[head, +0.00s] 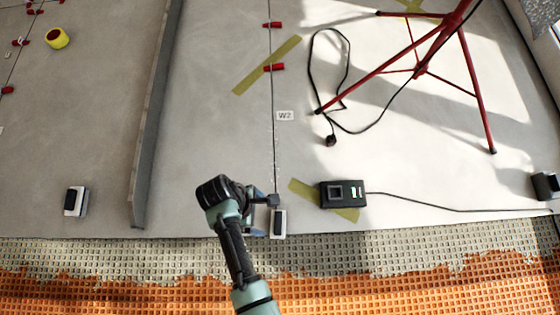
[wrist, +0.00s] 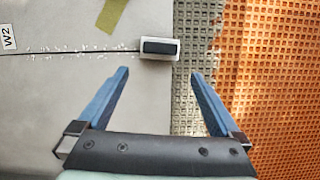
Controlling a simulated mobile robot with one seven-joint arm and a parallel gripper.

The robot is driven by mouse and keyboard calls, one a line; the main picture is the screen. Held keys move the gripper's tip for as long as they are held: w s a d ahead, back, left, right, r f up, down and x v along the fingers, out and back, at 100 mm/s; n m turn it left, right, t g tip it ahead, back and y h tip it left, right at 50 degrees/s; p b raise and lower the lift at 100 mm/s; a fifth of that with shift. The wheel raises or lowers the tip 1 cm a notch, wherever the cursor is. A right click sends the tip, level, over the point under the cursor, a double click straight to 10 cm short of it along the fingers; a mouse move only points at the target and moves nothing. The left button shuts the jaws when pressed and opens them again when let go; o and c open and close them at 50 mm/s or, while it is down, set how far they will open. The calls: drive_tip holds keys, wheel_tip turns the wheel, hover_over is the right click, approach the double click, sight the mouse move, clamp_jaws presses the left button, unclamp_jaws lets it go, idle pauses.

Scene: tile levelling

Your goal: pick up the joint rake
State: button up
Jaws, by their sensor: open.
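A small pale block with a dark top (head: 279,228) lies on the grey tile near its front edge, at the end of the joint line. It also shows in the wrist view (wrist: 160,47), just beyond my fingertips and between their lines. A similar pale block with a dark top (head: 75,201) lies at the far left. I cannot tell for certain from their looks which is the joint rake. My gripper (wrist: 160,73) is open and empty, its two blue fingers spread. In the head view my gripper (head: 262,212) is just left of the nearer block.
A dark upright strip (head: 157,110) stands left of my arm. A black charger-like box (head: 342,194) with a cable lies to the right. A red tripod (head: 421,68) stands at the back right. White crumbs (wrist: 100,48) lie along the joint. Orange matting (head: 400,290) lies in front.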

drive_tip(key=b, duration=0.5)
hover_over(277, 223)
drive_tip(key=a, duration=0.2)
wheel_tip(277, 223, down, 7)
drive_tip(key=b+x, duration=0.6)
drive_tip(key=shift+w, duration=0.15)
drive_tip(key=shift+r, duration=0.1)
